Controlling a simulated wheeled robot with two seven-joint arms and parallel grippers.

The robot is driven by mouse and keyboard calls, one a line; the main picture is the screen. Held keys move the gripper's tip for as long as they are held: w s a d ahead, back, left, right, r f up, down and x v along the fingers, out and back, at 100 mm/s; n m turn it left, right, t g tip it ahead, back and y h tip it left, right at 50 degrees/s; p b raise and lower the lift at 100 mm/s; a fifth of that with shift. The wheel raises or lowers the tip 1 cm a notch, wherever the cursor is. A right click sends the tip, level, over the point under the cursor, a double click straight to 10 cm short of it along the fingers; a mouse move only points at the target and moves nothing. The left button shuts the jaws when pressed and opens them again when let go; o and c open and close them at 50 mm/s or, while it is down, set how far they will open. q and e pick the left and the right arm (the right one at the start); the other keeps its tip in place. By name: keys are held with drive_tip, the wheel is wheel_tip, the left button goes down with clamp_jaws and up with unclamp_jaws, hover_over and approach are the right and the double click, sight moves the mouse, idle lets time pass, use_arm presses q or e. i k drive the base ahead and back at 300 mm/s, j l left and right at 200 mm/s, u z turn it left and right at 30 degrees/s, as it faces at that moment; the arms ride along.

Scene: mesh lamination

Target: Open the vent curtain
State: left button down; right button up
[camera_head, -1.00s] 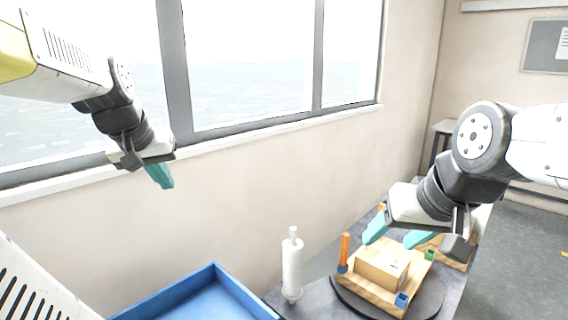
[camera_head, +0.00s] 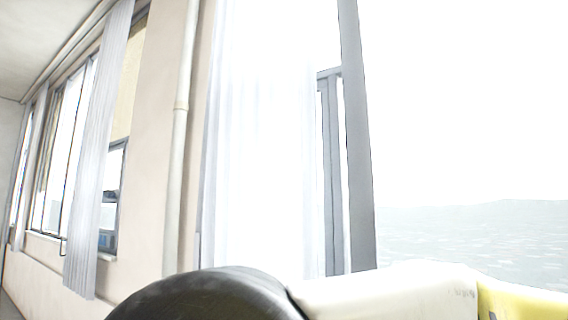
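A sheer white curtain (camera_head: 258,140) hangs in the near window, left of the grey upright frame bar, and its lower edge is hidden behind my arm. A narrower grey-white curtain (camera_head: 98,165) hangs gathered beside a window farther along the wall. I cannot tell which of these is the vent curtain. A large dark joint and a white and yellow link of my arm fill the bottom of the view. Neither of my grippers is in view.
A grey window frame bar (camera_head: 358,150) stands right of the white curtain, with bright glass beyond it. A vertical pipe (camera_head: 180,110) runs down the beige wall between the windows.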

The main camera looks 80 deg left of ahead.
sight(79, 267)
drive_tip(key=u, duration=3.95)
drive_tip(key=i+j+u, duration=0.4)
drive_tip(key=i, duration=0.25)
drive_tip(key=i+j+u, duration=0.1)
drive_tip(key=i+j, duration=0.25)
drive_tip(key=i+j+u, duration=0.15)
drive_tip(key=i, duration=0.4)
drive_tip(key=i+j+u, duration=0.1)
drive_tip(key=i, duration=0.35)
drive_tip(key=i+u, duration=0.3)
drive_tip(key=i, duration=1.85)
drive_tip(key=i+z, duration=0.2)
drive_tip(key=i, duration=0.85)
drive_tip(key=i+z, duration=0.2)
drive_tip(key=i, duration=0.85)
drive_tip(key=i+z, duration=0.1)
drive_tip(key=i, duration=0.55)
drive_tip(key=i+j, duration=0.15)
drive_tip(key=i, duration=0.45)
drive_tip(key=i+z, duration=0.15)
drive_tip(key=i, duration=0.5)
drive_tip(key=i+l+z, duration=0.1)
drive_tip(key=i+z, duration=0.65)
drive_tip(key=i+j+z, duration=0.1)
drive_tip(key=i+z, duration=0.25)
drive_tip(key=k, duration=0.05)
